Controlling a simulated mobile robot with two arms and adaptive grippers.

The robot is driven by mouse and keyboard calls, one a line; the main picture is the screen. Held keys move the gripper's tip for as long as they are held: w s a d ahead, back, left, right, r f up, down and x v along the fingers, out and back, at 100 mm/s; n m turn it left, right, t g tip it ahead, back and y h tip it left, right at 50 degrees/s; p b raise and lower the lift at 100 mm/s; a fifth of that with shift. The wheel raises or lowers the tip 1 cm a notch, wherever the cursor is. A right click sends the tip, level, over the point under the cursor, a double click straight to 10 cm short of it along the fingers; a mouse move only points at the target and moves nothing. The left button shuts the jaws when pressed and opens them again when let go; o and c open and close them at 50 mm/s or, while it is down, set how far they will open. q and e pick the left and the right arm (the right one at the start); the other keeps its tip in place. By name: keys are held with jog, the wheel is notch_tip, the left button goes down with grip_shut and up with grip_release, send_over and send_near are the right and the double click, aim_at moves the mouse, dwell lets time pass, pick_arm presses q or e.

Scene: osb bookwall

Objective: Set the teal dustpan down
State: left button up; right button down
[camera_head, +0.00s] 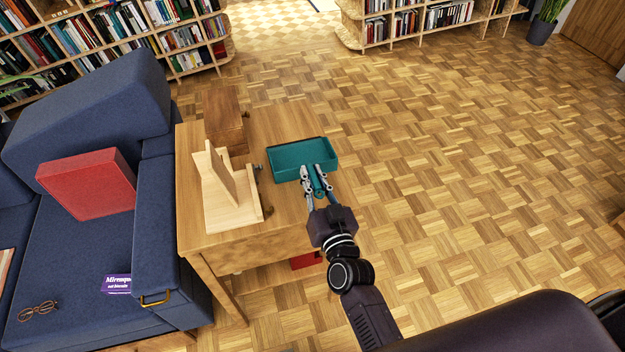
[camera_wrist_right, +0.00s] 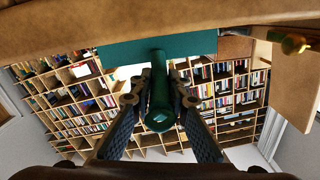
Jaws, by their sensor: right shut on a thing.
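The teal dustpan (camera_head: 302,158) is at the right part of the wooden side table (camera_head: 264,120), its open tray facing up. My right gripper (camera_head: 316,178) is shut on its handle, which points toward me. In the right wrist view the round handle end (camera_wrist_right: 159,120) sits between the two fingers, with the teal pan behind it. I cannot tell whether the pan touches the tabletop or is held just above it. My left gripper is not in view.
A pale wooden stand (camera_head: 232,207) and a brown wooden box (camera_head: 224,120) stand on the table left of the dustpan. A blue sofa (camera_head: 157,230) adjoins the table's left side. A red object (camera_head: 305,261) shows below the table. Parquet floor at right is clear.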

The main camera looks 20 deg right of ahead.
jog(key=shift+r, duration=0.1)
jog(key=shift+s, duration=0.1)
jog(key=c, duration=1.8)
grip_release()
jog(key=shift+c, duration=0.2)
